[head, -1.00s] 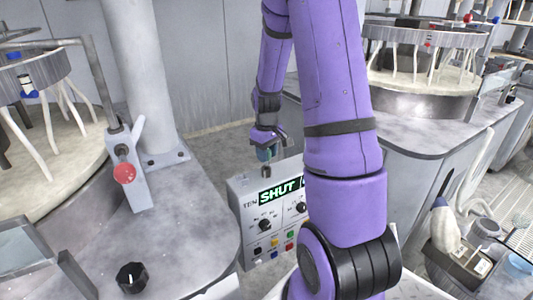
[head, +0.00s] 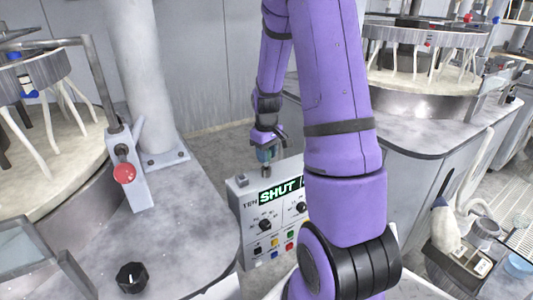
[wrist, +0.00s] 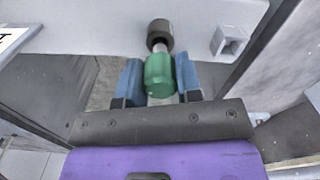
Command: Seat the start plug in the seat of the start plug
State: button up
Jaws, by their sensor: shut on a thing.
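The green start plug (wrist: 159,75) is held between the blue fingers of my gripper (wrist: 160,88) in the wrist view. A short pale shank shows beyond its green body, in line with a dark round collar (wrist: 160,36) on the control box, which looks like the seat. The shank's end meets or overlaps the collar; I cannot tell whether it is inside. In the head view my gripper (head: 266,153) is low over the back of the box, just above the dark collar (head: 266,171). The plug is hard to make out there.
The control box (head: 249,208) has a lit "SHUT" display (head: 279,191), knobs and coloured buttons. A small square fitting (wrist: 229,42) sits right of the collar in the wrist view. A lever post with a red knob (head: 124,173) stands left. My arm hides the box's right side.

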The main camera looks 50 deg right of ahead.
jog(key=shift+f, duration=1.6)
jog(key=o, duration=1)
notch_tip(320, 180, up, 11)
jog(key=shift+f, duration=0.1)
jog(key=s+a+r+t, duration=0.1)
jog(key=s+a+r, duration=0.2)
jog(key=a+r, duration=0.4)
jog(key=s+a+r+t, duration=0.2)
jog(key=s+a+r, duration=0.1)
jog(key=a+r, duration=0.35)
jog(key=s+a+r+t, duration=0.2)
jog(key=s+a+r, duration=0.3)
jog(key=s+a, duration=0.4)
jog(key=s, duration=0.4)
jog(key=shift+a, duration=0.35)
